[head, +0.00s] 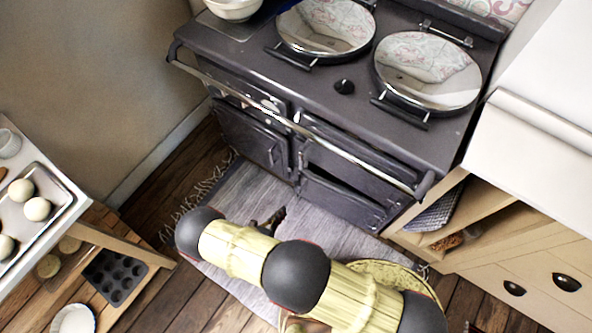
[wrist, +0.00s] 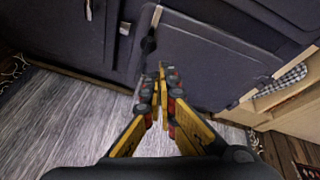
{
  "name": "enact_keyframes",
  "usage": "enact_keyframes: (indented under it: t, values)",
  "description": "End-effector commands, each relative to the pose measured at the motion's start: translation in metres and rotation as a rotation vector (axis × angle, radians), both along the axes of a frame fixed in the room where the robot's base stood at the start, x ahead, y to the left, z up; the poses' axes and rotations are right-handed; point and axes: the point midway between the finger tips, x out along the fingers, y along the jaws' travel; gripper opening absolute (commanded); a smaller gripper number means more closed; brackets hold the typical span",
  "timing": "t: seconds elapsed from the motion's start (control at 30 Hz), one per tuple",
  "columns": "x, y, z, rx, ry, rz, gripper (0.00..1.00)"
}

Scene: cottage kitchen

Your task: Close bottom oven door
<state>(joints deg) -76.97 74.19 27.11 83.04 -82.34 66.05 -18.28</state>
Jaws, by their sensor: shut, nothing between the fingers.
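The dark range cooker (head: 290,85) stands against the back wall. Its bottom right oven door (head: 338,203) shows low on the front, with a dark gap above its top edge; it looks a little ajar, though how far is hard to tell. In the wrist view the door (wrist: 205,62) fills the upper middle, with a latch near its left edge and hinges at the right. My gripper (wrist: 162,78) is shut and empty, its tips at the door's lower left edge; contact is unclear. In the head view my arm partly hides the gripper.
A grey rug (head: 245,195) lies on the wooden floor before the range. A wooden cabinet (head: 480,245) with a checked cloth stands right of it. A table with a tray of buns (head: 35,210) is at the left. A rail (head: 300,128) runs along the range front.

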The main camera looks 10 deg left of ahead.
Motion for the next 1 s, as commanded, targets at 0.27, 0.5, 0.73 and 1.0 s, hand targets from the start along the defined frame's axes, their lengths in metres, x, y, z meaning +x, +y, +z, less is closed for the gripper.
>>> enact_keyframes:
  t: [0.27,0.5,0.73,1.0]
  values:
    - [0.017,0.016,0.027,0.284,-0.214,-0.039,0.00]
    - [0.030,0.010,0.021,0.319,-0.227,-0.058,0.00]
    - [0.068,-0.002,0.006,0.319,-0.226,-0.061,0.00]
    - [0.114,-0.017,-0.007,0.318,-0.224,-0.061,0.00]
